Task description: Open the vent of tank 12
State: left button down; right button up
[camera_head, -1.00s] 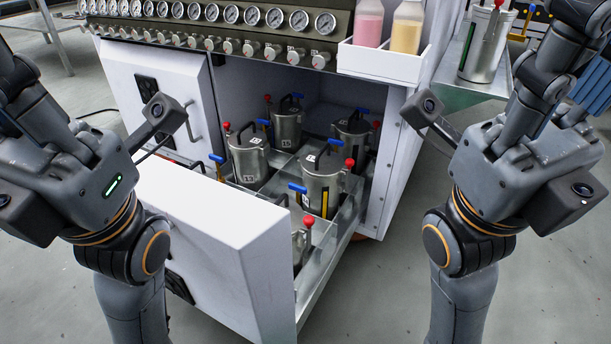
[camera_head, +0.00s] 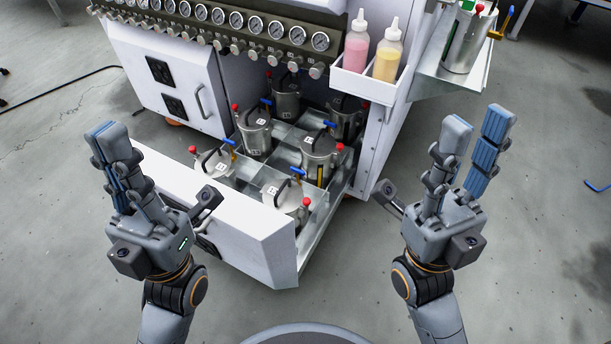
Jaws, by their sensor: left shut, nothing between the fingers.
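Several steel tanks stand in the open drawer (camera_head: 265,238) of the white cabinet. They include a front tank (camera_head: 284,200), a middle right tank (camera_head: 316,160), a left tank (camera_head: 213,172) and a back left tank (camera_head: 255,138). Lids carry black handles, and red knobs and blue levers show at the tanks. The number labels are too small to read surely, so I cannot tell which is tank 12. My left gripper (camera_head: 107,133) is shut and empty, pointing up left of the drawer. My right gripper (camera_head: 476,122) is open and empty, right of the cabinet. Neither touches a tank.
A gauge panel (camera_head: 215,30) overhangs the drawer's back. A white bottle tray (camera_head: 362,85) holds a pink bottle (camera_head: 357,47) and a yellow bottle (camera_head: 387,55). Another steel tank (camera_head: 466,42) stands on a side shelf (camera_head: 440,72).

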aim_at(299, 171)
jog(key=i+l+u, duration=0.2)
jog(key=l+u, duration=0.25)
jog(key=l, duration=1.2)
jog(key=k+l+u, duration=0.1)
jog(key=l+u, duration=0.4)
jog(key=l, duration=1.15)
